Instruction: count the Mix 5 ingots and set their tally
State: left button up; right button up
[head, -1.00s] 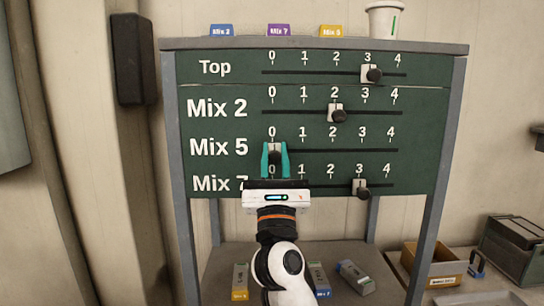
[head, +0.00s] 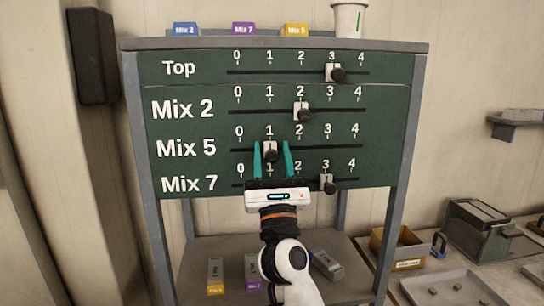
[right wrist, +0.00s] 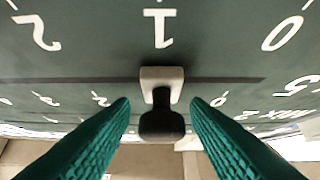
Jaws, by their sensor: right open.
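The Mix 5 slider (head: 270,150) stands under the 1 on its scale on the green board (head: 390,150). In the right wrist view, its dark knob (right wrist: 162,122) lies between the fingertips, below an upside-down 1. My right gripper (head: 272,150) is open, with a teal finger on each side of the knob and a gap to each. On the lower shelf, a grey ingot with a yellow label (head: 216,277) stands beside one with a purple label (head: 252,272). Another grey ingot (head: 326,265) lies tilted, its label unclear. My left gripper is out of view.
The Top slider (head: 336,73) is at 3, the Mix 2 slider (head: 303,112) at 2, the Mix 7 slider (head: 328,185) at 3. Coloured tags and a white cup (head: 350,20) stand on top. A cardboard box (head: 398,248) and a metal tray (head: 448,289) are at right.

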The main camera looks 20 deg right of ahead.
jog(key=b+v, duration=0.4)
jog(key=v, duration=0.8)
jog(key=shift+b, duration=0.4)
